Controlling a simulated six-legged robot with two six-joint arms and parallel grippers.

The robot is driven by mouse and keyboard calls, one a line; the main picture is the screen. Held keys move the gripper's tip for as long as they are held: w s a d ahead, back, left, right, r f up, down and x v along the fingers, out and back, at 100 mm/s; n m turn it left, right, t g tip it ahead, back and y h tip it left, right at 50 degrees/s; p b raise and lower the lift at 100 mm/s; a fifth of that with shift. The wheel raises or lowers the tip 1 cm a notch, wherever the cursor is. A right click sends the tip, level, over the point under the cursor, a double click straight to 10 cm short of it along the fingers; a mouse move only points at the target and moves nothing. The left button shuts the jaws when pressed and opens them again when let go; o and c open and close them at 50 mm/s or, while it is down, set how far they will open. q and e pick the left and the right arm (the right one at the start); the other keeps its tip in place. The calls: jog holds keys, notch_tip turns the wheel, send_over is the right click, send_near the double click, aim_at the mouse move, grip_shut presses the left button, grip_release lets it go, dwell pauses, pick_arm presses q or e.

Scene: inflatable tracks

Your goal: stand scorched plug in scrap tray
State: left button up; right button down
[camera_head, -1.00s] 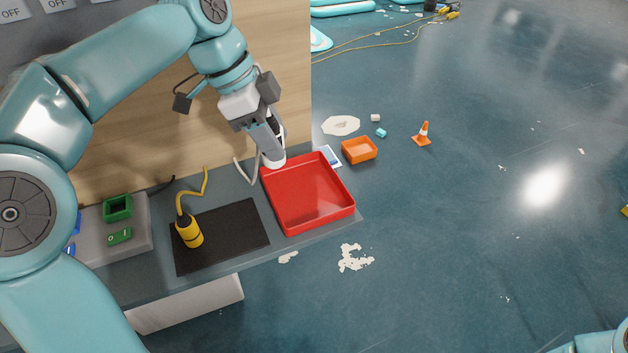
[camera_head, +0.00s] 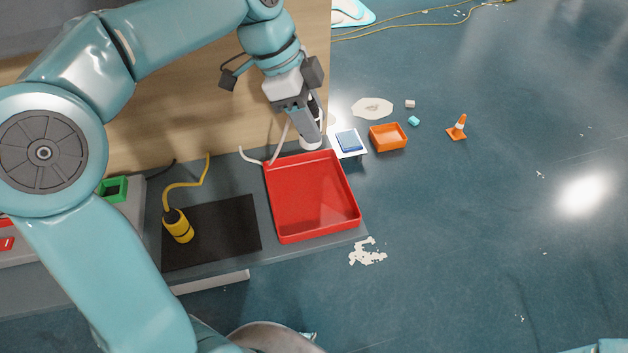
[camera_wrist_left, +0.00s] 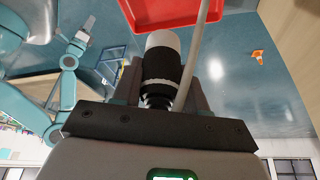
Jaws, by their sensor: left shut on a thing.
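My left gripper (camera_head: 308,125) is shut on the scorched plug (camera_head: 312,142), a black body with a white end and a pale cable. The plug points down at a tilt, its white end at the back edge of the red scrap tray (camera_head: 358,222), near the back right corner. I cannot tell whether it touches the rim. In the left wrist view the plug (camera_wrist_left: 162,68) sits between the fingers, its cable passing in front, with the red tray (camera_wrist_left: 165,14) beyond its white end. The tray is empty.
A wooden panel (camera_head: 200,110) rises behind the bench. An orange bin (camera_head: 388,138) and a cone (camera_head: 458,128) are on the right, beyond the bench.

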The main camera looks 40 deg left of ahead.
pick_arm(q)
jog(key=f, duration=1.6)
jog(key=shift+s+a+b, duration=0.1)
jog(key=shift+s+b, duration=0.2)
jog(key=shift+w+a+f, duration=0.15)
jog(key=shift+w+f, duration=0.1)
jog(key=shift+s, duration=0.3)
jog(key=shift+f+b, duration=0.1)
jog(key=shift+b, duration=0.25)
jog(key=o, duration=1.1)
jog(key=shift+w, duration=0.2)
jog(key=shift+s, duration=0.15)
jog(key=shift+r+p, duration=0.3)
jog(key=shift+p, duration=0.05)
jog(key=shift+a+r, duration=0.1)
jog(key=shift+r, duration=0.2)
jog(key=w+v, duration=0.1)
jog(key=v, duration=0.5)
jog(key=shift+s+r, duration=0.25)
jog(key=shift+s, duration=0.25)
pick_arm(e)
jog(key=shift+s+a+f, duration=0.1)
jog(key=shift+s+f, duration=0.15)
jog(key=shift+f, duration=0.3)
